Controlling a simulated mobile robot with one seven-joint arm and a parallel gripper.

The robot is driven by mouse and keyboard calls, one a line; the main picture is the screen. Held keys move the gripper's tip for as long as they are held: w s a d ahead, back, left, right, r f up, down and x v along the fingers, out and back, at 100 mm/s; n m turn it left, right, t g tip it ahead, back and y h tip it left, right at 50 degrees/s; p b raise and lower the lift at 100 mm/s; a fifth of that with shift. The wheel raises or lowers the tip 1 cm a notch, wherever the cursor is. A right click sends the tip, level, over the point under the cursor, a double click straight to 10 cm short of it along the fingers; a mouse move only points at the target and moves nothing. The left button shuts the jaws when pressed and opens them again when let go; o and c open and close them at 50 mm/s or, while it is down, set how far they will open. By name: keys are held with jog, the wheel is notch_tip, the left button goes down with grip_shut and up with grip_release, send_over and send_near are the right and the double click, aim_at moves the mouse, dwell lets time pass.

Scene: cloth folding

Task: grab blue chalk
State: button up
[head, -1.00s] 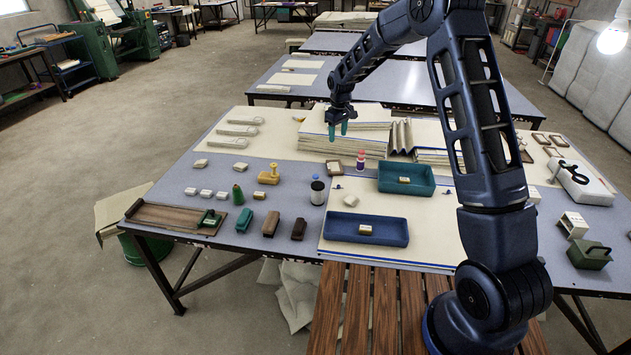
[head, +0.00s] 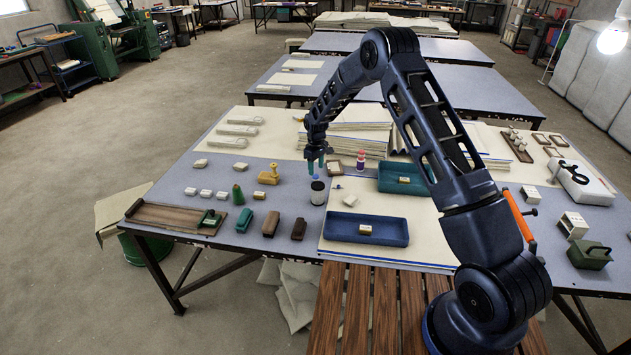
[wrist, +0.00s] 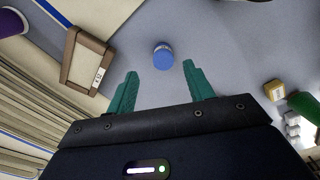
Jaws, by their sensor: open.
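The blue chalk (wrist: 163,56) is a short blue cylinder on the grey table. In the wrist view it shows between and just beyond the tips of my gripper (wrist: 158,80), touching neither finger. In the head view only a small bit of blue chalk (head: 315,177) shows, below my gripper (head: 315,165) and behind a grey jar with a dark top (head: 317,193). My gripper's green fingers are open and empty, pointing down above the chalk.
A wooden frame with a label (wrist: 87,60) lies left of the fingers in the wrist view. Stacked sheets (head: 350,128) stand behind my gripper. A red-and-white bottle (head: 361,160) and a teal tray (head: 407,178) are to the right, a yellow stamp (head: 269,176) to the left.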

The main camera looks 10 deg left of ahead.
aim_at(316, 175)
jog(key=shift+s+a+f, duration=0.1)
jog(key=shift+s+f, duration=0.05)
jog(key=shift+f, duration=1.3)
jog(key=shift+s+f, duration=0.15)
jog(key=shift+f, duration=1.3)
jog(key=shift+c, duration=0.4)
jog(key=c, duration=1)
